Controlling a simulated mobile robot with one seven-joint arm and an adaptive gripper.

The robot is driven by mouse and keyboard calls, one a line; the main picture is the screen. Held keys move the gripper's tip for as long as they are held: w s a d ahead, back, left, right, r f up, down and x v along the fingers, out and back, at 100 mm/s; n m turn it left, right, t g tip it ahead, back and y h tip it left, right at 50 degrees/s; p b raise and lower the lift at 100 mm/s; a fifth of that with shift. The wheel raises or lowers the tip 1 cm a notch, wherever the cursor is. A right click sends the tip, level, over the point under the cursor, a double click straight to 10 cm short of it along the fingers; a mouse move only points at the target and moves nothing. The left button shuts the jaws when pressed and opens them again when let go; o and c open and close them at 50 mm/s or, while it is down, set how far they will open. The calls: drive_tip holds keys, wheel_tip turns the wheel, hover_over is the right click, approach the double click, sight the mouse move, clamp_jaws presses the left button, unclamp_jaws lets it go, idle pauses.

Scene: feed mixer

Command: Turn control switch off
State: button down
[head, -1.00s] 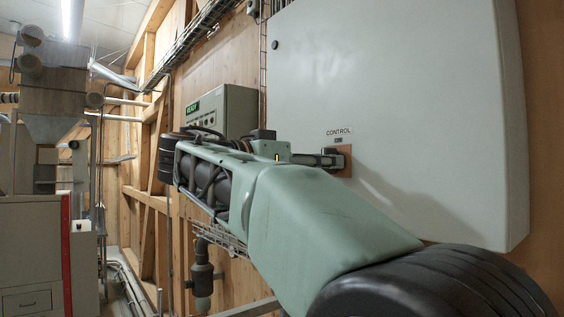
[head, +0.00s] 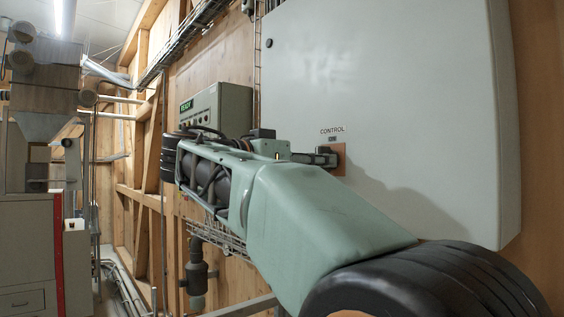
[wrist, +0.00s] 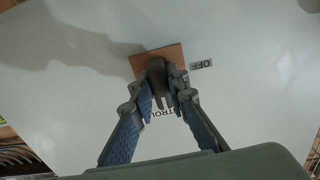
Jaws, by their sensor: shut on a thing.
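The control switch is a dark knob (wrist: 157,74) on a square orange-brown plate (wrist: 178,52). The plate also shows in the head view (head: 339,168), low on the grey cabinet (head: 390,100), below the word CONTROL. My gripper (wrist: 160,92) is shut on the knob, with one finger on each side of it. In the head view my gripper (head: 326,158) reaches the plate from the left and hides most of the knob. My fingers partly cover the CONTROL lettering there. The knob's exact angle is hard to tell.
A smaller grey box (head: 222,110) with a READY display and buttons hangs left of the cabinet, behind my arm. A cable tray (head: 185,50) runs along the wooden wall. Grey machinery (head: 30,230) stands at the far left.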

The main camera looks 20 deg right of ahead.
drive_tip(key=n+p, duration=0.1)
drive_tip(key=n, duration=0.3)
drive_tip(key=n+p, duration=0.1)
drive_tip(key=n, duration=0.3)
drive_tip(key=shift+s+r+n+p, duration=0.1)
drive_tip(key=shift+r+n+p, duration=0.05)
drive_tip(key=shift+n+p, duration=0.2)
drive_tip(key=n+p, duration=0.2)
drive_tip(key=n, duration=0.3)
drive_tip(key=shift+r+n, duration=0.1)
drive_tip(key=shift+n, duration=0.15)
drive_tip(key=shift+d+n+p, duration=0.1)
drive_tip(key=shift+n+p, duration=1.05)
drive_tip(key=shift+n, duration=0.75)
drive_tip(key=c, duration=1.9)
unclamp_jaws()
